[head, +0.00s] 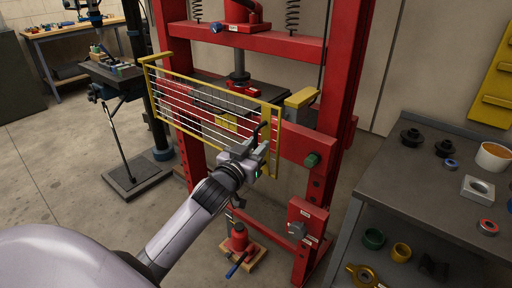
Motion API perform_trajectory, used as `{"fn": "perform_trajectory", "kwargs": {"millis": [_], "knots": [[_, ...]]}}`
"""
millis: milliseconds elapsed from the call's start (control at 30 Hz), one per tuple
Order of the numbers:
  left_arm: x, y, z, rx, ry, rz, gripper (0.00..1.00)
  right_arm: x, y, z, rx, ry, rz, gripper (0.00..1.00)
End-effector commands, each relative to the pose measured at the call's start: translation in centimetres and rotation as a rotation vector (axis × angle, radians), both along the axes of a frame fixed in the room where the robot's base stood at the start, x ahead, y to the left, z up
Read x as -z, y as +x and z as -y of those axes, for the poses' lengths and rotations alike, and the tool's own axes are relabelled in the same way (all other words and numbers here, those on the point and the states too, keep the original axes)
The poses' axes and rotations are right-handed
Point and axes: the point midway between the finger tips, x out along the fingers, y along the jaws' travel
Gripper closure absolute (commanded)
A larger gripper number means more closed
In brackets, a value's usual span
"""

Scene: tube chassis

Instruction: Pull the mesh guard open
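The mesh guard (200,102) is a yellow frame with thin wires across the front of the red press. Its left end reaches out past the press's left post. Its right end bar (273,125) is by the yellow block on the right. A black handle (256,132) stands near that end. My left gripper (253,152) is at the handle, in front of the guard's lower right corner. Its fingers overlap the handle in the picture, and I cannot tell whether they grip it. My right gripper is not in view.
The red press frame (345,85) rises behind the guard. A red bottle jack (239,238) stands on the floor below. A grey bench (400,175) with rings and parts is on the right. A drill stand (160,120) is at left; the floor at lower left is clear.

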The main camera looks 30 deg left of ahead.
Motion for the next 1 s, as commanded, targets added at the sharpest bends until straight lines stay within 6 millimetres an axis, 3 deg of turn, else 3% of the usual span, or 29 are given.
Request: {"fn": "perform_trajectory", "kwargs": {"millis": [267, 367, 400, 767, 1000], "knots": [[0.0, 0.2, 0.0, 0.0, 0.001, 0.0, 0.7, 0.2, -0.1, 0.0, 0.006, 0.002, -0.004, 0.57], [0.0, 0.2, 0.0, 0.0, 0.001, 0.0, 0.96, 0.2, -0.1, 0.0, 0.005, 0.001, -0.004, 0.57], [0.0, 0.2, 0.0, 0.0, 0.001, 0.0, 1.0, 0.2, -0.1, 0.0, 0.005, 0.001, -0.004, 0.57], [-0.1, -0.6, -0.2, 0.014, 0.004, -0.002, 1.0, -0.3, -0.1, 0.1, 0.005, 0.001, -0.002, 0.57], [-0.1, -3.6, -0.6, 0.072, 0.006, -0.007, 1.0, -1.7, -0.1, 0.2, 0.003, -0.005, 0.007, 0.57]]}}
